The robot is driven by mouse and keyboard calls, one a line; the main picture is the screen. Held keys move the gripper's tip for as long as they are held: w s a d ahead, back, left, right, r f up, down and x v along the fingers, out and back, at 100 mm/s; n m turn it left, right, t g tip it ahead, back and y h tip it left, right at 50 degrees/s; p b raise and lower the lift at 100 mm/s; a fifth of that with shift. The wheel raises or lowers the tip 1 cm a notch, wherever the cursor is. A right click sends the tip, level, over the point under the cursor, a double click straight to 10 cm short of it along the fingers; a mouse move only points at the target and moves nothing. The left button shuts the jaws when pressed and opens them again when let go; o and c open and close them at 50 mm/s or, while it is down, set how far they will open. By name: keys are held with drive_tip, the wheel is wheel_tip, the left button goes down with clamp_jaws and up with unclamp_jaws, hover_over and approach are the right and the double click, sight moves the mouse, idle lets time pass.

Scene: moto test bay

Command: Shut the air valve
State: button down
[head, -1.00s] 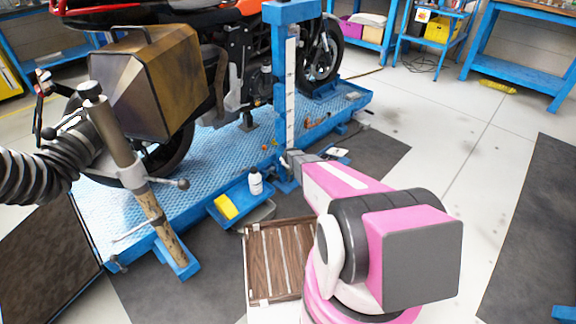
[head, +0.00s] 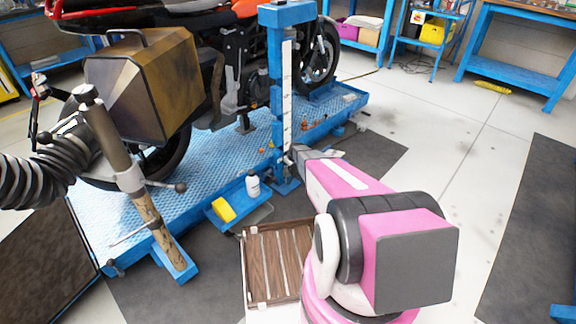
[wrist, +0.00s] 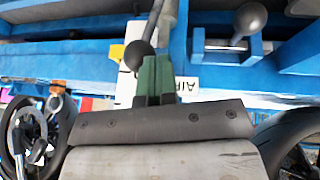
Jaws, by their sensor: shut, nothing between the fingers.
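In the wrist view, my gripper (wrist: 155,82) has its green fingers together with nothing between them. A dark ball knob (wrist: 138,55) on a grey metal lever (wrist: 152,25) is just beyond the fingertips, slightly left; I cannot tell whether they touch. A white label reading "AIR" (wrist: 190,78) is partly hidden behind the fingers. A second grey ball knob (wrist: 250,18) stands on a short lever over a blue panel at upper right. In the head view, my gripper end is by the foot of the blue post (head: 279,100), too small to read; the valve is not clear there.
The motorcycle (head: 145,85) stands on the blue lift platform (head: 225,150) behind the post. A blue tray (head: 238,210) with a white bottle (head: 253,186) and a yellow block is left of my arm. A wooden slatted crate (head: 272,262) is in front.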

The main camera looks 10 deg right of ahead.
drive_tip(key=w+d+f+m+g+y, duration=0.3)
drive_tip(key=w+d+f+g+y, duration=0.3)
drive_tip(key=d+y, duration=0.4)
drive_tip(key=shift+w+f, duration=0.65)
drive_tip(key=shift+f, duration=0.6)
